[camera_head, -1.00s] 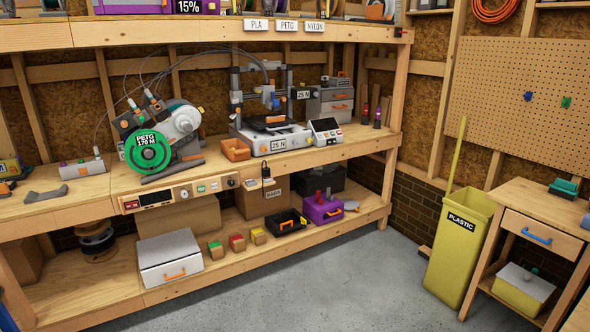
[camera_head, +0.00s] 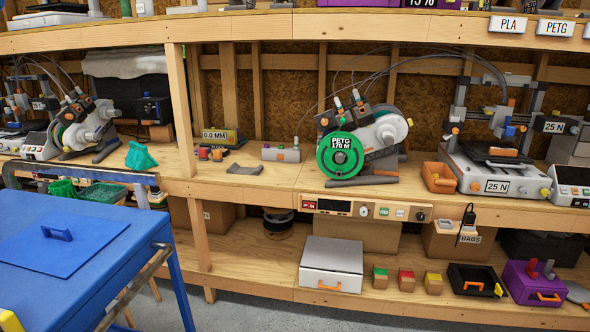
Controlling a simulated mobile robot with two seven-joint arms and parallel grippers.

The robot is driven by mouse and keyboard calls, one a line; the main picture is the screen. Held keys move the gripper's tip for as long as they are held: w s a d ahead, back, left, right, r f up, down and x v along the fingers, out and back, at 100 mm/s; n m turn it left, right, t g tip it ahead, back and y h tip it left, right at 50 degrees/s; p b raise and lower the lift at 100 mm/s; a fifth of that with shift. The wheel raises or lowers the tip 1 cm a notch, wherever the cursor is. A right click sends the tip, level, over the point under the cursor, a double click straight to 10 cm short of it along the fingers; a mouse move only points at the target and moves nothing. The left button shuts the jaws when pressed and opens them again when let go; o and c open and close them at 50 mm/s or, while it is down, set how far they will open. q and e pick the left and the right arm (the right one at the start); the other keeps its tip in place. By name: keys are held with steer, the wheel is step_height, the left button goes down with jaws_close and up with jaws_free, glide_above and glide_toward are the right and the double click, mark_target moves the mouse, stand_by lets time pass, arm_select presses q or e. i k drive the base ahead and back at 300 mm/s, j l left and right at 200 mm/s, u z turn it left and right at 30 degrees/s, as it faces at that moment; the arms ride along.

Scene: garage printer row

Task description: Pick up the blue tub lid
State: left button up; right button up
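The blue tub lid (camera_head: 82,252) shows at the lower left of the head view. It is a flat blue panel with a small raised blue handle (camera_head: 57,234) on top. It lies flat on a larger blue top (camera_head: 112,291), which stands on blue legs. The lower left of this blue body is cut off by the picture's edge. Neither of my grippers is in view.
A long wooden workbench (camera_head: 250,181) runs behind, with printers and a green PETG spool (camera_head: 340,155) on it. A white box (camera_head: 331,262) and several small blocks sit on its lower shelf. A metal bar (camera_head: 135,287) runs along the blue body's right side.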

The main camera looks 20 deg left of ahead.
mark_target(57, 233)
steer(key=i+l+u, duration=0.3)
steer(key=u, duration=0.2)
steer(key=i+l+u, duration=0.5)
steer(key=k+j, duration=0.05)
steer(key=k, duration=0.05)
